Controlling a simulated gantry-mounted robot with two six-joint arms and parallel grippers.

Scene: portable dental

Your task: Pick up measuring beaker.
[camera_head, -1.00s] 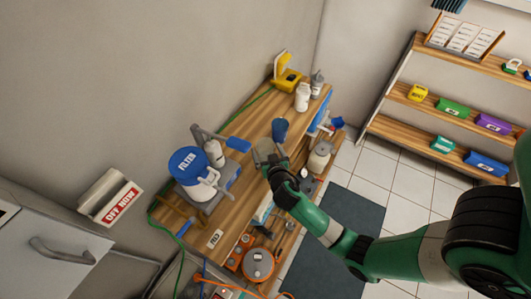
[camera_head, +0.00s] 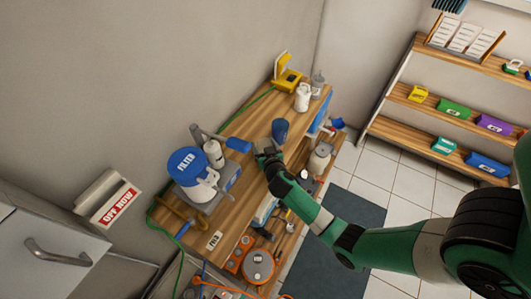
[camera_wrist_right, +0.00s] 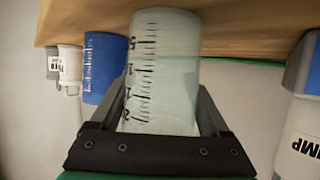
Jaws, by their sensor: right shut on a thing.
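The measuring beaker is a pale, translucent cylinder with black graduation marks, large in the right wrist view (camera_wrist_right: 163,65). It stands between the two fingers of my right gripper (camera_wrist_right: 160,110), which is shut on it. In the head view my right gripper (camera_head: 264,152) is over the wooden bench (camera_head: 240,190), and the hand mostly hides the beaker. I cannot tell whether the beaker touches the bench. My left gripper is not in view.
A blue cup (camera_head: 280,130) stands close to my right gripper. A blue-lidded filter jug (camera_head: 187,165) sits on a grey unit to the left. A white bottle (camera_head: 302,97) and a yellow device (camera_head: 286,77) stand farther back. A round jar (camera_head: 320,157) is to the right.

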